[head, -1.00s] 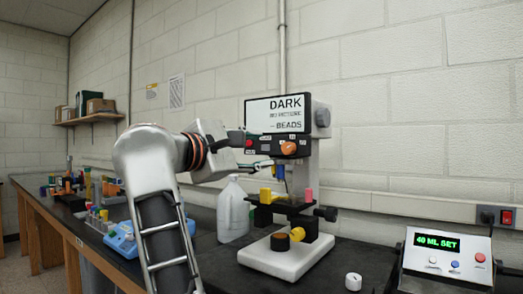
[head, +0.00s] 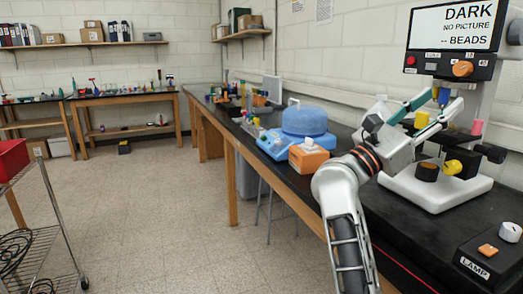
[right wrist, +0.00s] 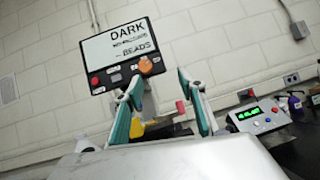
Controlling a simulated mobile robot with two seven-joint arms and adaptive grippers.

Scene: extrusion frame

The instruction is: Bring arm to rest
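My right arm (head: 345,210) reaches in from the bottom of the head view. Its gripper (head: 442,102) is open and empty, in front of the microscope (head: 440,192) and below its display box. In the right wrist view the two teal-padded fingers of the gripper (right wrist: 159,78) stand well apart with nothing held. The display (head: 455,27) reads "DARK NO PICTURE -- BEADS"; it also shows between and above the fingers in the wrist view (right wrist: 120,45). An orange knob (head: 462,69) is on the box's front. My left gripper is in neither view.
An orange box (head: 309,158) and a blue device (head: 303,124) stand on the black bench left of my arm. A lamp control box (head: 490,255) is at the right front. A wire cart (head: 35,225) stands far left. The floor (head: 160,215) between is open.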

